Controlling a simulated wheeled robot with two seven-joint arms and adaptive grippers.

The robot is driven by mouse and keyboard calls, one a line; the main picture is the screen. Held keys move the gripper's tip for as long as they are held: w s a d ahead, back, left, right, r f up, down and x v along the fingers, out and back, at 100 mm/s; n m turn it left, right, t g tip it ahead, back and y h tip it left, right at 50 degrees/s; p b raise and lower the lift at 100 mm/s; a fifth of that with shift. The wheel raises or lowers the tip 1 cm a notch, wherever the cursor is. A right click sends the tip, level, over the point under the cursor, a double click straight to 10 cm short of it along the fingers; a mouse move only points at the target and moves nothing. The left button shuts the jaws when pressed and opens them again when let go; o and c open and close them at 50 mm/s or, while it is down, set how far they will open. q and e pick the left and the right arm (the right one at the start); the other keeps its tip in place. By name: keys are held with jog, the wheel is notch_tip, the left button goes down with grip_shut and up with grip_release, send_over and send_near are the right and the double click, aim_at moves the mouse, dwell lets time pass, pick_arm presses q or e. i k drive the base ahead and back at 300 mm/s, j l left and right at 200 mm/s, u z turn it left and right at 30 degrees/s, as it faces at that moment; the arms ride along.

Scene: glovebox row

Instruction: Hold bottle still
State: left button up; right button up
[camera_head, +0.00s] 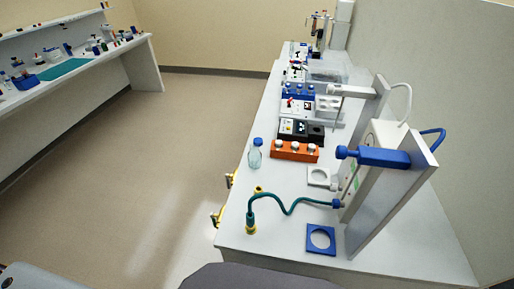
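A clear bottle (255,157) with a blue cap stands upright on the white bench (222,238), close to its left edge. It is just left of an orange block (281,157) with white knobs. Nothing is touching the bottle from my side.
A teal hose (291,205) curves across the bench near a blue square ring (320,239). A blue clamp (373,157) sits on a tall white panel. Yellow fittings (216,216) stick out from the bench's left side. The floor (150,170) to the left is clear.

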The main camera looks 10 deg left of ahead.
aim_at(255, 156)
jog(key=k+j+z, duration=0.3)
jog(key=j, duration=0.2)
jog(key=k+j+z, duration=0.5)
jog(key=j, duration=0.2)
jog(key=k+j+z, duration=0.2)
jog(key=j, duration=0.25)
jog(key=j+z, duration=0.5)
jog(key=j, duration=0.45)
jog(key=j+z, duration=0.35)
jog(key=j, duration=0.3)
jog(key=j+z, duration=0.35)
jog(key=j, duration=0.35)
